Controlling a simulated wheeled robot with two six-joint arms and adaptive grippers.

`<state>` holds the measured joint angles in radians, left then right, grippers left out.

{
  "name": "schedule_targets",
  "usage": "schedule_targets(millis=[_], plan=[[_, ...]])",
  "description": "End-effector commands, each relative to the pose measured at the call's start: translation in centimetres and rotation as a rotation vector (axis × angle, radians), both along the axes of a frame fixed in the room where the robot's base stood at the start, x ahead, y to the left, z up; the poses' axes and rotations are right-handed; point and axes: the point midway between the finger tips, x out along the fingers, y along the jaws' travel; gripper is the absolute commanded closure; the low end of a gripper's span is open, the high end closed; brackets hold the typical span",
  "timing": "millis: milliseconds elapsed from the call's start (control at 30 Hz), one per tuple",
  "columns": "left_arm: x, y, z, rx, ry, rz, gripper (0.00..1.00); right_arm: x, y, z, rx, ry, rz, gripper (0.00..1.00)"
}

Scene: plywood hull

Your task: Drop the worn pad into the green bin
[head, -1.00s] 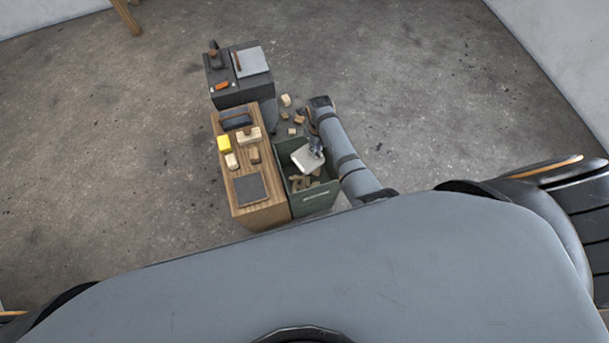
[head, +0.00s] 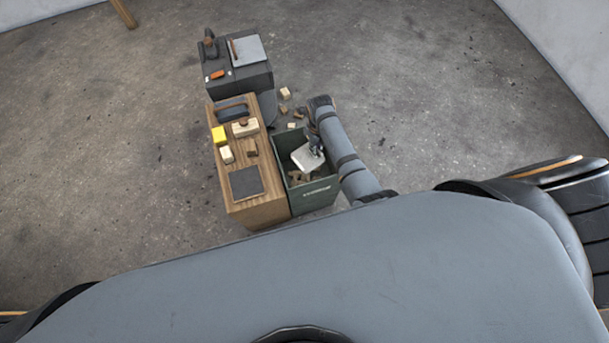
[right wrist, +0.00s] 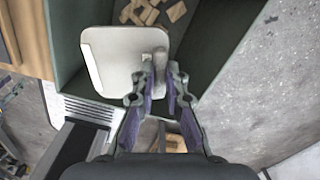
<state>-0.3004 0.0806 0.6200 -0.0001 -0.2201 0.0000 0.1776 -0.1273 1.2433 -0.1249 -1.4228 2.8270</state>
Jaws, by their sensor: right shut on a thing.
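The worn pad (head: 306,158) is a pale, flat, roughly square piece with rounded corners. In the right wrist view, the pad (right wrist: 112,62) has a small stub at its near edge. My right gripper (head: 316,146) is shut on this stub, and the jaws (right wrist: 160,78) show close together around it in the wrist view. The pad is over the opening of the green bin (head: 318,197); whether it touches anything inside cannot be told. The bin's wall (right wrist: 69,45) shows beside the pad. My left gripper is not in view.
Wood scraps (right wrist: 153,11) lie in the bin. A wooden bench (head: 261,211) stands against the bin's left, holding a dark square pad (head: 246,183), a yellow block (head: 219,135) and several wood pieces. A dark cabinet (head: 237,78) stands behind. Open floor lies to the right.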

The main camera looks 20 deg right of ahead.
Motion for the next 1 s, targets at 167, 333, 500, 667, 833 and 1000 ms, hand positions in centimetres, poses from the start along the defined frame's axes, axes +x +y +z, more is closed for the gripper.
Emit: schedule_targets(millis=[167, 333, 500, 667, 833, 1000], plan=[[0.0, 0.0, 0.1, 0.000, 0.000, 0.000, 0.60, 0.0, 0.0, 0.1, 0.000, 0.000, 0.000, 0.70], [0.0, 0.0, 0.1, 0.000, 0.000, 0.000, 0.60, 0.0, 0.0, 0.0, 0.000, 0.000, 0.000, 0.61], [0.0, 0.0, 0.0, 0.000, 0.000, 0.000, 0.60, 0.0, 0.0, 0.1, 0.000, 0.000, 0.000, 0.61], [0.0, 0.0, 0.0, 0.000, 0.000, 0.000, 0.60, 0.1, 0.1, 1.6, 0.001, -0.004, 0.000, 0.61], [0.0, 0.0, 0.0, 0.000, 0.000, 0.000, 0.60, 0.1, 0.1, 5.7, 0.002, -0.006, -0.001, 0.61], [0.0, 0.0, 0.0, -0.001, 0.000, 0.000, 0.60, 0.0, 0.0, 9.5, 0.001, -0.004, 0.000, 0.61]])
